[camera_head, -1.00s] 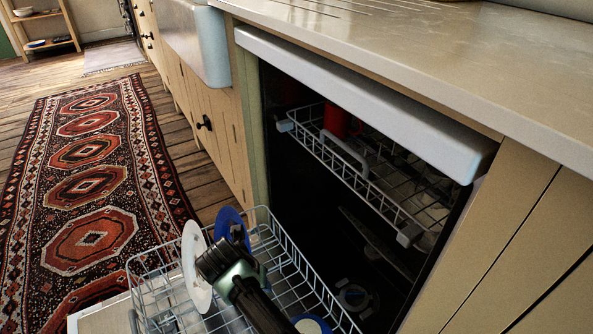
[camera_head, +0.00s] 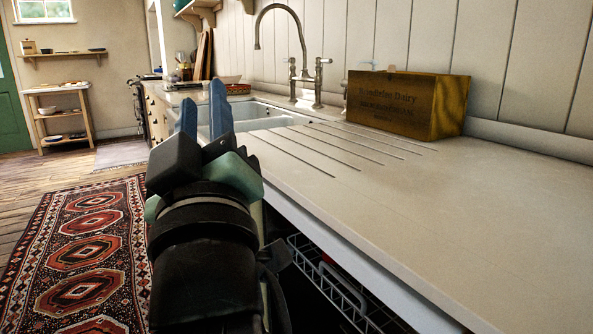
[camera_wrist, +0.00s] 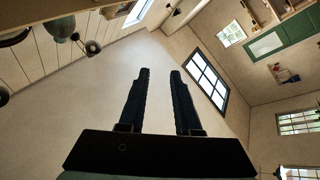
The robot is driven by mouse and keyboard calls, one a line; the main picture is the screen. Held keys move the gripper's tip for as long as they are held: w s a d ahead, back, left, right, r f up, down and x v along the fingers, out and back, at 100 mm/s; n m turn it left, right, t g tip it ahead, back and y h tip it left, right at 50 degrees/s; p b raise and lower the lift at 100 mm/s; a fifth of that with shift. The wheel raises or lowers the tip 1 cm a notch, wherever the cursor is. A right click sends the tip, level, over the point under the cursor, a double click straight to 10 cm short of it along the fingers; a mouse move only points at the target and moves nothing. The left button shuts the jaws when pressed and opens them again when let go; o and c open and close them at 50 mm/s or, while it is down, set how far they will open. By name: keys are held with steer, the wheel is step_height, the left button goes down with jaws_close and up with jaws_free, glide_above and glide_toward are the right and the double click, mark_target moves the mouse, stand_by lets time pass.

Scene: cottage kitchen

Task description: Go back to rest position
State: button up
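My gripper (camera_head: 203,112) is raised in front of the counter in the head view, with its two blue fingers pointing up and away. The fingers stand apart with nothing between them. In the wrist view my gripper (camera_wrist: 158,75) also shows two dark, parallel fingers with an empty gap, against the pale ceiling and walls. The dishwasher's upper rack (camera_head: 335,285) shows partly below the counter edge. The lower rack is not in view.
The counter (camera_head: 430,210) runs along the right, with a wooden crate (camera_head: 405,104) at its back. A tap (camera_head: 295,70) stands by the white sink (camera_head: 250,115). The patterned rug (camera_head: 75,255) covers the floor at left. A shelf stand (camera_head: 58,115) is at the far wall.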

steer(key=s+d+r+m+t+h+p, duration=0.4)
steer(key=s+d+r+m+t+h, duration=0.15)
steer(key=s+d+r+m, duration=0.55)
step_height(320, 180, up, 36)
steer(key=a+n+p, duration=0.1)
steer(key=a+p, duration=0.1)
steer(key=p, duration=3.2)
steer(key=shift+w+f+p, duration=0.15)
steer(key=shift+w+p, duration=0.05)
steer(key=shift+p, duration=0.15)
steer(key=shift+r+g+h, duration=0.25)
steer(key=shift+o, duration=1.1)
steer(key=shift+r+p, duration=0.1)
steer(key=shift+p, duration=0.25)
steer(key=shift+d, duration=0.1)
